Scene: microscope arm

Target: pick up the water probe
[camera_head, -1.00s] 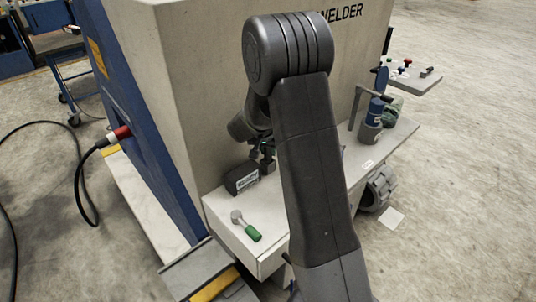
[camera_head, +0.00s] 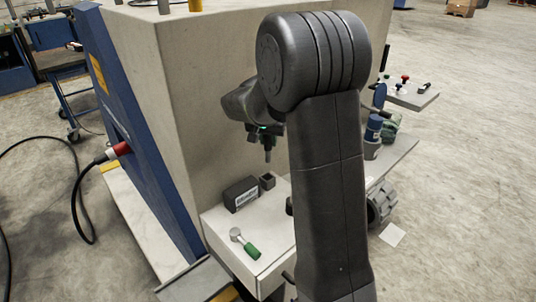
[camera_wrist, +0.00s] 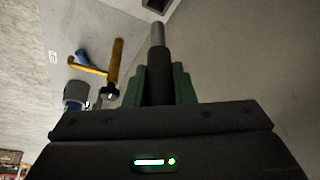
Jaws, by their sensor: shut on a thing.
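The water probe (camera_head: 268,154) is a dark rod with a grey tip, hanging upright below my gripper (camera_head: 262,136) above the white shelf. My gripper is shut on it. In the wrist view, the probe's black body and grey metal tip (camera_wrist: 157,34) stick out from between the green-padded fingers (camera_wrist: 160,85). A small dark square holder (camera_head: 267,181) with an open top stands on the shelf below the probe, clear of it. Part of this holder shows at the top edge of the wrist view (camera_wrist: 155,4).
A dark labelled box (camera_head: 240,195) stands beside the holder. A green-handled tool (camera_head: 246,244) lies nearer the shelf's front. A blue cylinder (camera_head: 373,127) stands at the right. The large beige welder cabinet (camera_head: 190,95) rises behind the shelf. My arm hides the shelf's middle.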

